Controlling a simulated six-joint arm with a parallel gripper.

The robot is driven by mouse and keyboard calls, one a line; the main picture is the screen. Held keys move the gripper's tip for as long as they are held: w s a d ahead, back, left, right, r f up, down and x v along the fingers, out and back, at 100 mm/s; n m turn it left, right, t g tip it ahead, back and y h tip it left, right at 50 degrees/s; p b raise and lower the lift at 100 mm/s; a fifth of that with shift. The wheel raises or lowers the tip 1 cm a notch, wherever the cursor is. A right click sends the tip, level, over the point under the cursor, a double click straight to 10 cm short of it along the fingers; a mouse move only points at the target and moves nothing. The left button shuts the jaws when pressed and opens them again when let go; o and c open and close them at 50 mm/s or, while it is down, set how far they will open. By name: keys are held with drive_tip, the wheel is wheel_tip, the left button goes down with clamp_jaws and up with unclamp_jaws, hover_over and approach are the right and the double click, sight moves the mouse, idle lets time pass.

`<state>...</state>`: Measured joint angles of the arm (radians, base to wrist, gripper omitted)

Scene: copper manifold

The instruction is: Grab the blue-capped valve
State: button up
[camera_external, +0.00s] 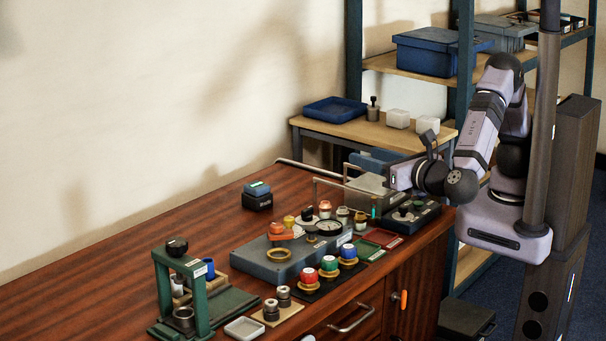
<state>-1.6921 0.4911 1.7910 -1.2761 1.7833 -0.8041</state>
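The blue-capped valve (348,252) stands upright on a gold-coloured base near the front edge of the wooden bench. It is at the right end of a short row, beside a green-capped valve (329,264) and a red-capped valve (309,276). My gripper (388,178) is above the back right part of the bench, up and to the right of the blue-capped valve and clearly apart from it. Its fingers are small and hard to separate from the thin metal frames behind, so I cannot tell whether it is open.
A grey-blue manifold block (262,262) with several fittings and a gauge lies behind the row. A green press stand (203,300) is at the left front. Red and green mats (383,237) lie right of the valve. The bench's back left (130,270) is clear.

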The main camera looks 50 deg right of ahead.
drive_tip(key=s+a+f, duration=0.1)
approach(354, 252)
drive_tip(key=shift+n, duration=0.3)
drive_tip(key=x, duration=0.4)
drive_tip(key=shift+w+f, duration=0.1)
drive_tip(key=shift+w, duration=0.2)
drive_tip(key=shift+p+x, duration=0.85)
drive_tip(key=shift+x, duration=2.85)
drive_tip(key=shift+f, duration=0.15)
drive_tip(key=c, duration=0.9)
wheel_tip(354, 252, up, 10)
drive_tip(key=shift+r, duration=0.1)
